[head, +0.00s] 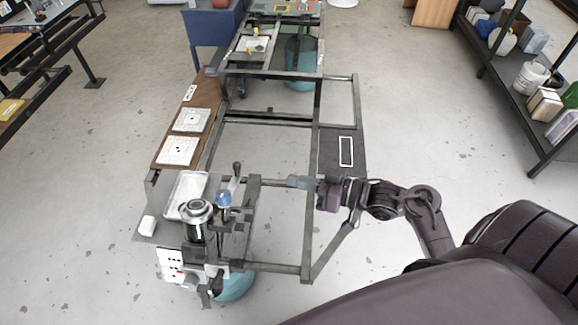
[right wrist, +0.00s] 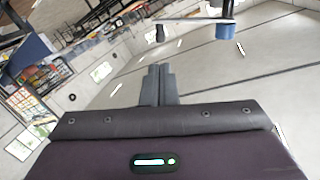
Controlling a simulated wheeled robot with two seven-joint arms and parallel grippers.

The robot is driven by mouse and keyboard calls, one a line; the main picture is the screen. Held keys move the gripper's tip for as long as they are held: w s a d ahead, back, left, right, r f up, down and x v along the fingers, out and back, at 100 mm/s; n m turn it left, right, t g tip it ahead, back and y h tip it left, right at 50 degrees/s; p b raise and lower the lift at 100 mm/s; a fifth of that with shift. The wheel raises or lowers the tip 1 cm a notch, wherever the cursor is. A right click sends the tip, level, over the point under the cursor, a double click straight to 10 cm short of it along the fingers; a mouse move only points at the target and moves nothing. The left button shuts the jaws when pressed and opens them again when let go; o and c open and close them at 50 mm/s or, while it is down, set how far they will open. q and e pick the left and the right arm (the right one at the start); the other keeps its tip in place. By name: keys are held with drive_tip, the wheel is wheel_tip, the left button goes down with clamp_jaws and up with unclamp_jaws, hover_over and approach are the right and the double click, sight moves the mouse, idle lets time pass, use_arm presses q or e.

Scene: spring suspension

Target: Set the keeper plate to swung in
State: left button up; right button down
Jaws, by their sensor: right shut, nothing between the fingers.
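A pale flat bar with a blue cylinder at one end (right wrist: 195,20) shows at the top of the right wrist view; it may be the keeper plate, but I cannot be sure. A dark knob (right wrist: 160,34) hangs at its other end. In the head view the blue cylinder (head: 223,199) and an upright dark-tipped lever (head: 236,172) stand beside a silver stepped cylinder (head: 195,222). My right gripper (head: 291,182) is shut and empty, to the right of and apart from these parts. Its fingers (right wrist: 158,72) show together in the wrist view. My left gripper is out of view.
A white tray (head: 187,191) and a small white block (head: 147,226) lie to the left of the assembly. A grey metal frame (head: 310,225) runs under my right arm. Two pale square plates (head: 178,151) lie on a brown board. A loaded shelf (head: 520,100) stands at the right.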

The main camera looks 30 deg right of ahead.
sight(231, 183)
drive_tip(key=p+x, duration=0.2)
drive_tip(key=x, duration=1)
drive_tip(key=shift+p, duration=0.3)
